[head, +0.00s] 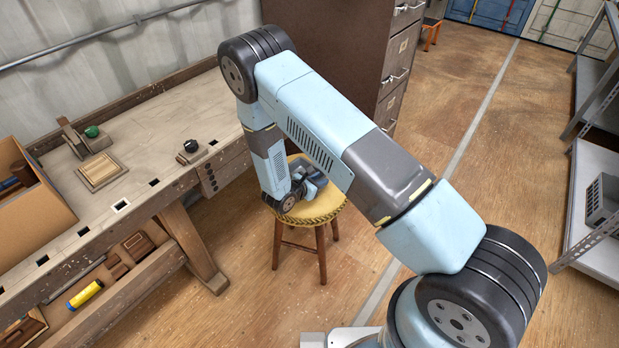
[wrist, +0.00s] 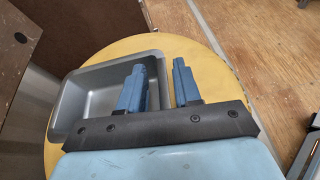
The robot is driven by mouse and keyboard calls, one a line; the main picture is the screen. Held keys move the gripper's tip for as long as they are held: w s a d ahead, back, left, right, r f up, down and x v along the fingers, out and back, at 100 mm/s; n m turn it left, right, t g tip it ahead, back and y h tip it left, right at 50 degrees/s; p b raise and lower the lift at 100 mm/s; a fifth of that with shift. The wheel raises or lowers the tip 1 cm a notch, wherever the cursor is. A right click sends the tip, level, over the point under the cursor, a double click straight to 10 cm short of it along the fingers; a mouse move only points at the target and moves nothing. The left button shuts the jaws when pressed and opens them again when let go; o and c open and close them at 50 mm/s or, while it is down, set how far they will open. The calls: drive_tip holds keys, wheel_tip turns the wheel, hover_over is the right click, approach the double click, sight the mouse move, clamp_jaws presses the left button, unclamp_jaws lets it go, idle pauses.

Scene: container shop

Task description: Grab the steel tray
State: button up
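The steel tray (wrist: 92,84) is a shallow grey rectangular pan. In the wrist view it sits on the round yellow top of a stool (wrist: 205,52), toward the left side of the seat. My gripper (wrist: 160,72) has two blue fingers with a gap between them. The left finger overlaps the right end of the tray and the right finger is outside its rim, over the yellow seat. The tray's right rim runs between them. I cannot tell whether either finger touches it. In the head view my gripper (head: 312,188) is low over the stool and largely hides the tray.
A wooden workbench (head: 150,120) with a cardboard box (head: 30,225) stands left of the stool. A brown filing cabinet (head: 335,45) is close behind. Metal shelving (head: 590,165) stands at the far right.

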clamp_jaws()
idle(0.5)
